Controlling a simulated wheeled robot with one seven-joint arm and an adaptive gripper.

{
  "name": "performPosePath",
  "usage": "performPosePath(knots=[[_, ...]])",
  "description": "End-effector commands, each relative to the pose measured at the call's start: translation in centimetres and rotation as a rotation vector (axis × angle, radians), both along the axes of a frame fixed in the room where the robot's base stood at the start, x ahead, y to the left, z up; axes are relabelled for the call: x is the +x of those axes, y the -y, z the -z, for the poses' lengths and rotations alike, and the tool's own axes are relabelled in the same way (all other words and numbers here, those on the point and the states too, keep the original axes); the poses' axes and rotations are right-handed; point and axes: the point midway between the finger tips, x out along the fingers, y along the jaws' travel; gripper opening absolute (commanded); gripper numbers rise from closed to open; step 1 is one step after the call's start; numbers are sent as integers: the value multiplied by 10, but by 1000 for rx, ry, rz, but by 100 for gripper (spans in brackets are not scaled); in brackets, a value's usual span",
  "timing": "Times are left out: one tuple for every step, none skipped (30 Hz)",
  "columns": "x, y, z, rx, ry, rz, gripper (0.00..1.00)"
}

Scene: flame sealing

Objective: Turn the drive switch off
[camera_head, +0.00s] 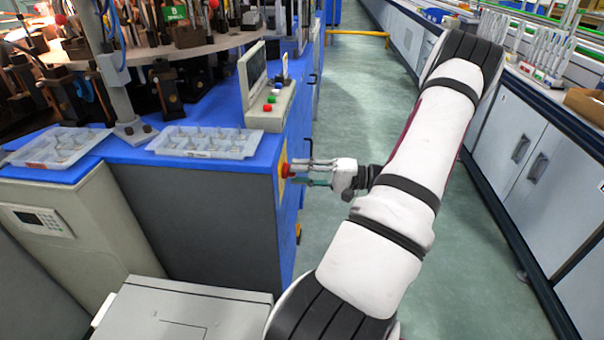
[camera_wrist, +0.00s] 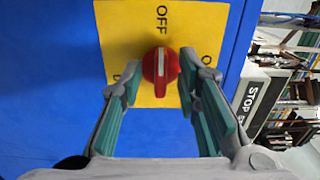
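The drive switch (camera_wrist: 161,68) is a red rotary knob on a yellow plate (camera_wrist: 118,30) on the blue cabinet side. The word OFF is printed above it in the wrist view, and the knob's white stripe lies roughly in line with that word. Other plate lettering is partly hidden by my fingers. My gripper (camera_wrist: 162,66) is open, its two fingertips on either side of the knob; I cannot tell whether they touch it. In the head view my gripper (camera_head: 298,172) reaches leftward to the red switch (camera_head: 285,170) on the cabinet's side.
A control box (camera_head: 270,106) with red and green buttons stands on the blue machine top, beside clear trays (camera_head: 205,143). A STOP sign (camera_wrist: 250,97) shows right in the wrist view. The green aisle floor (camera_head: 350,85) is open; a white cabinet row (camera_head: 545,165) lines the right.

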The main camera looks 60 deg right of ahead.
Motion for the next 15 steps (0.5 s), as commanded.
performPosePath(knots=[[-1, 1, 0, 0, 0, 1, 30], [-3, 2, 0, -1, 0, 1, 30], [-5, 3, 0, -1, 0, 2, 30], [-8, 4, 0, -1, 0, 3, 30], [-12, 6, 0, -1, 0, 4, 30], [-17, 8, 0, -1, 0, 5, 30], [-22, 10, 0, -1, 0, 4, 30], [-27, 12, 0, -2, -1, 4, 30], [-35, 16, 0, -2, -1, 5, 30], [-41, 18, 0, -1, 0, 5, 30], [-47, 20, 1, -2, -1, 4, 30], [-55, 24, 1, -2, -1, 5, 30], [-60, 26, 1, -1, 0, 4, 30], [-66, 28, 1, -2, -1, 4, 30], [-73, 31, 1, -1, 0, 4, 30]])
